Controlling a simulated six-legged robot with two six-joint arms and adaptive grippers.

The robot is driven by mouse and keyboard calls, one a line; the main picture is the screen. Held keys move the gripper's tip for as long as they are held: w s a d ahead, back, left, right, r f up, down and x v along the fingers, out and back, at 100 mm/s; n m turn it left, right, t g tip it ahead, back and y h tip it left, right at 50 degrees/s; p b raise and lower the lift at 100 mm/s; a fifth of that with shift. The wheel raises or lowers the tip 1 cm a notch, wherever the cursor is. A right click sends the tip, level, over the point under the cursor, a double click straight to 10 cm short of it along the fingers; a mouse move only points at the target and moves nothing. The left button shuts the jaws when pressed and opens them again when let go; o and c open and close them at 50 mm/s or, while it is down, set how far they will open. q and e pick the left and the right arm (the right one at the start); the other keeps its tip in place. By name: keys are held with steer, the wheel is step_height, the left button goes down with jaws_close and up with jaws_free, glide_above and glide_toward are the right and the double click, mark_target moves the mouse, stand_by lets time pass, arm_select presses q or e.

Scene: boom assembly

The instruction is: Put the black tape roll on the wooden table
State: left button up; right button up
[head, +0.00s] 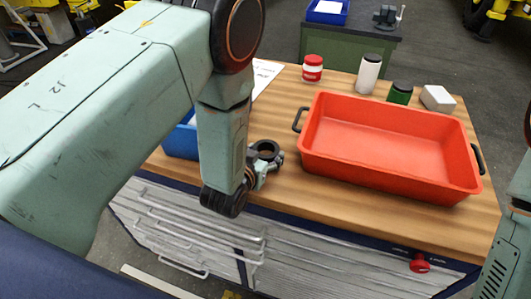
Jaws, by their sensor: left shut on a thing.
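The black tape roll (267,148) shows as a dark ring at the front left part of the wooden table (370,218), left of the red tray. My left gripper (266,160) is shut on it. The fingers cover part of the roll's near side. I cannot tell whether the roll touches the table top or is held just above it. My left arm hides the table's left part. My right gripper is out of view; only part of my right arm shows at the right edge.
An empty red tray (388,177) with black handles fills the table's right side. A blue bin (181,143) is partly hidden at left.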

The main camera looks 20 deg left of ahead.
arm_select(q)
step_height(320, 180, up, 10)
stand_by(0.6)
steer(key=shift+s, duration=0.1)
